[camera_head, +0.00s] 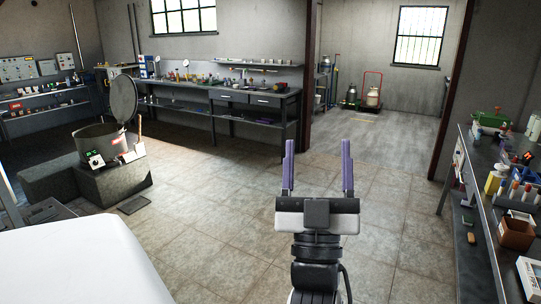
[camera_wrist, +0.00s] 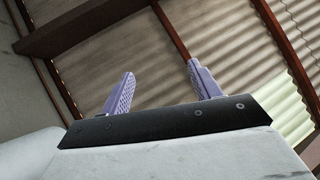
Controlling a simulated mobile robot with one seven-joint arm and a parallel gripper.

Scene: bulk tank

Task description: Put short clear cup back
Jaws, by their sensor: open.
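My gripper (camera_head: 318,172) points up in the lower middle of the head view, over bare floor. Its two purple fingers stand well apart with nothing between them. The wrist view shows the same open gripper (camera_wrist: 162,88) against the ceiling boards and corrugated roofing. I cannot pick out a short clear cup in either view; the items on the benches are too small to tell.
A long bench with shelves (camera_head: 217,91) along the back wall holds many small items. A metal tank (camera_head: 97,143) with a raised lid stands at left. A cluttered workbench (camera_head: 487,196) runs along the right. The tiled floor (camera_head: 213,213) between is clear.

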